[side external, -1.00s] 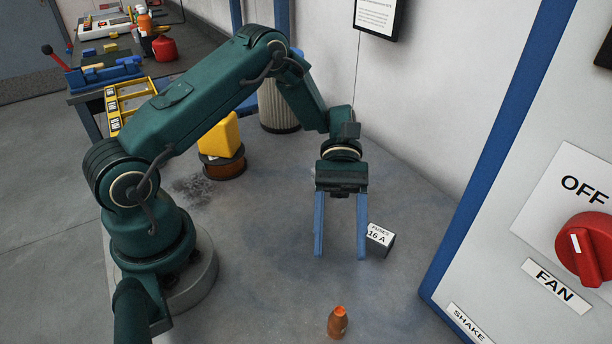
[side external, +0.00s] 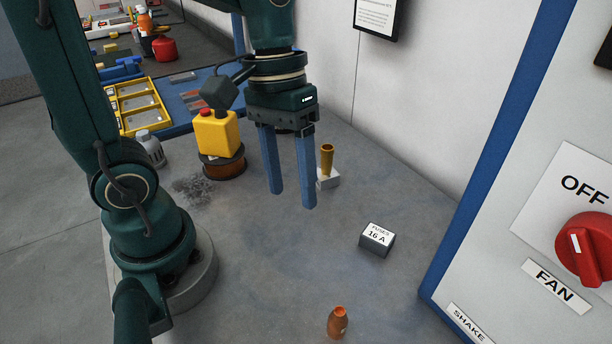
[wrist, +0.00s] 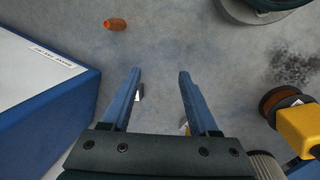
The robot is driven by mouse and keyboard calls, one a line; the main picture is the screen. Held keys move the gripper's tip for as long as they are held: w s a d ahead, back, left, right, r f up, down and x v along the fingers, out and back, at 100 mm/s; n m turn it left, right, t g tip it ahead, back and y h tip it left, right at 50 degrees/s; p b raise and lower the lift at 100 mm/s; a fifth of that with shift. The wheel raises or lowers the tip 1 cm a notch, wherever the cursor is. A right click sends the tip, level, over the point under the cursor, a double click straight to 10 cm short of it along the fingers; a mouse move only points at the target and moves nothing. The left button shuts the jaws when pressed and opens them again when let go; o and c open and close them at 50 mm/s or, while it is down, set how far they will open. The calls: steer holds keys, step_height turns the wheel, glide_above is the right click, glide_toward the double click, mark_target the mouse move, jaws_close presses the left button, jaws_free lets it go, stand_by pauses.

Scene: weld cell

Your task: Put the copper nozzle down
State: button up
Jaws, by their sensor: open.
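The copper nozzle (side external: 337,324) stands on the grey floor surface at the front of the side view, its orange open end up. It looks upright and nothing touches it. It also shows near the top left of the wrist view (wrist: 115,24). My gripper (side external: 293,200) is open and empty, with two blue fingers pointing down. It is well behind and above the nozzle, clearly apart from it. In the wrist view (wrist: 160,72) nothing is held between the fingers.
A brass-coloured tube (side external: 327,160) stands by a white block (side external: 329,180) just right of my gripper. A fuse box (side external: 377,239) lies between it and the nozzle. A yellow can (side external: 217,133) and a reel (side external: 223,163) stand left. The fan cabinet (side external: 480,240) bounds the right.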

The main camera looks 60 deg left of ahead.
steer(key=shift+s+a+r+m+t+y, duration=0.4)
steer(key=shift+a+m+t, duration=0.15)
steer(key=shift+t, duration=0.4)
steer(key=shift+s+a+r+m+t+y, duration=0.4)
steer(key=shift+m+t, duration=0.2)
steer(key=shift+t, duration=0.4)
steer(key=shift+s+a+r+m+t+y, duration=0.35)
steer(key=shift+a+m+t, duration=0.2)
steer(key=shift+t, duration=0.4)
